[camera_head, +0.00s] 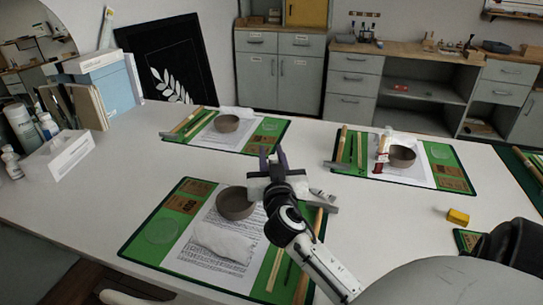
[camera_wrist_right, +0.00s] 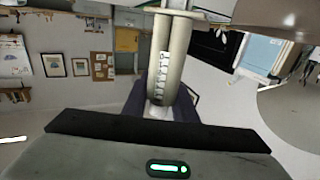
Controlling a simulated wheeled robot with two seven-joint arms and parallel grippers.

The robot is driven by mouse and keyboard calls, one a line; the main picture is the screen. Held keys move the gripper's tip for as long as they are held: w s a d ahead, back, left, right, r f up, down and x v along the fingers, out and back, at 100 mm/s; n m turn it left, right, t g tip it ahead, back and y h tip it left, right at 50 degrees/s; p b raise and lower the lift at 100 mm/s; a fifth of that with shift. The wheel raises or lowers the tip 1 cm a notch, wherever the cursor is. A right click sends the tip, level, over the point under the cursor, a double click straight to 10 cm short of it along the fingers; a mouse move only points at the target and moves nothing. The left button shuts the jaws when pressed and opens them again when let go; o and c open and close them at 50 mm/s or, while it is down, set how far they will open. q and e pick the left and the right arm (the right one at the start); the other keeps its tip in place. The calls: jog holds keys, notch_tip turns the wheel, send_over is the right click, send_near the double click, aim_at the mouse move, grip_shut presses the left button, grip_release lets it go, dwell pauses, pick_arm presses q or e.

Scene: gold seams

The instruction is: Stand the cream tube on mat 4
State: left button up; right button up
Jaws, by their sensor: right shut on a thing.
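In the head view the held tube is mostly hidden by the gripper and hard to make out. Other green mats lie at the back left (camera_head: 270,140) and the right (camera_head: 445,172). I cannot read which mat is number 4. My left gripper is out of view.
Bowls stand on the back left mat (camera_head: 227,123) and the right mat (camera_head: 402,156). A red-and-cream upright item (camera_head: 381,158) is beside the right bowl. A white cloth (camera_head: 224,242) lies on the front mat. A yellow block (camera_head: 458,216) sits at right.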

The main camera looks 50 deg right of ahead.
jog(key=shift+f, duration=0.45)
jog(key=o, duration=1)
jog(key=shift+f, duration=0.1)
jog(key=shift+o, duration=0.2)
jog(key=shift+r, duration=0.25)
jog(key=shift+r+p, duration=0.8)
jog(key=shift+p, duration=0.05)
jog(key=b+v, duration=0.2)
jog(key=v, duration=1)
jog(key=shift+f, duration=0.25)
